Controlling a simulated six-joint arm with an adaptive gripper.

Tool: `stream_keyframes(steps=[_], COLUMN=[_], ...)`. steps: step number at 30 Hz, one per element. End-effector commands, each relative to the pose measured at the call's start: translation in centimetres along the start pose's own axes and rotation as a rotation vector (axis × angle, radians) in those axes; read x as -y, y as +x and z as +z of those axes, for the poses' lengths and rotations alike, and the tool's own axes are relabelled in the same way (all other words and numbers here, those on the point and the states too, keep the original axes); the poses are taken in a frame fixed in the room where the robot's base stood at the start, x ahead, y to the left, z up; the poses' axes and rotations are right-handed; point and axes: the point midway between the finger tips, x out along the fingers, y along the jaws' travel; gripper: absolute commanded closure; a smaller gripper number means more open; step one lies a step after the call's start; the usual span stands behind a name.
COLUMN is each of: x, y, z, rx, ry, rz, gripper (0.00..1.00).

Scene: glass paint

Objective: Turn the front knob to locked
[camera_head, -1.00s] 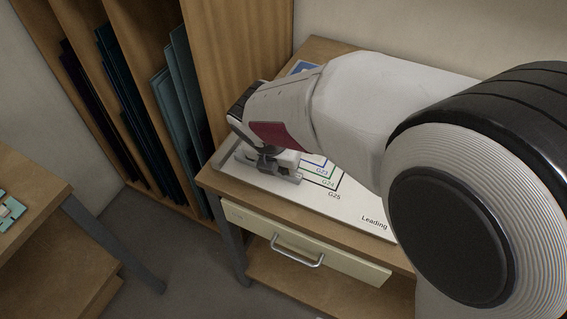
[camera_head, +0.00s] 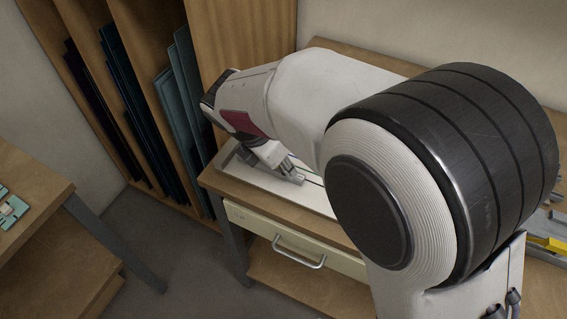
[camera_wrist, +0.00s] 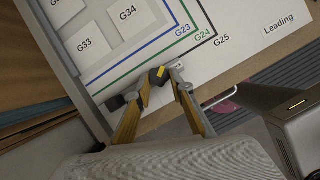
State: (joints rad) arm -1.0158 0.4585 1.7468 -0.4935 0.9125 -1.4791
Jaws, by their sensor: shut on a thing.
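The front knob (camera_wrist: 158,75) is small and dark with a yellow mark. It sits near the front edge of the white board (camera_wrist: 235,22), by the corner of the coloured outlines. In the wrist view my gripper (camera_wrist: 162,84) has one finger on each side of the knob and is shut on it. In the head view my gripper (camera_head: 288,172) reaches down, tilted, to the front part of the board; the knob itself is hidden there. I cannot read the knob's locked marking.
The board lies on a wooden bench (camera_head: 220,184) with a cream drawer (camera_head: 295,240) below. A rack with dark and teal sheets (camera_head: 180,85) stands to the left. Another table (camera_head: 35,185) is at the left edge. Yellow items (camera_head: 552,243) lie at the right.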

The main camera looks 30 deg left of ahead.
Motion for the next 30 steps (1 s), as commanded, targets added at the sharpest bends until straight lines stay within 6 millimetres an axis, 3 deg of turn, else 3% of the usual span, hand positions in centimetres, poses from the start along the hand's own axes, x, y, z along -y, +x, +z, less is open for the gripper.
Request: stream_keyframes(steps=[11,12,13,14,30], x=[-0.02,-0.03,-0.02,-0.02,0.01], y=[0.01,0.01,0.02,0.02,0.0], z=[-0.07,-0.07,-0.07,-0.06,-0.01], rx=[-0.002,-0.002,-0.002,-0.002,-0.001], ry=[0.005,0.005,0.005,0.005,0.0], rz=[-0.002,-0.001,-0.001,-0.002,0.0], gripper=[0.99,0.7,0.62,0.61,0.61])
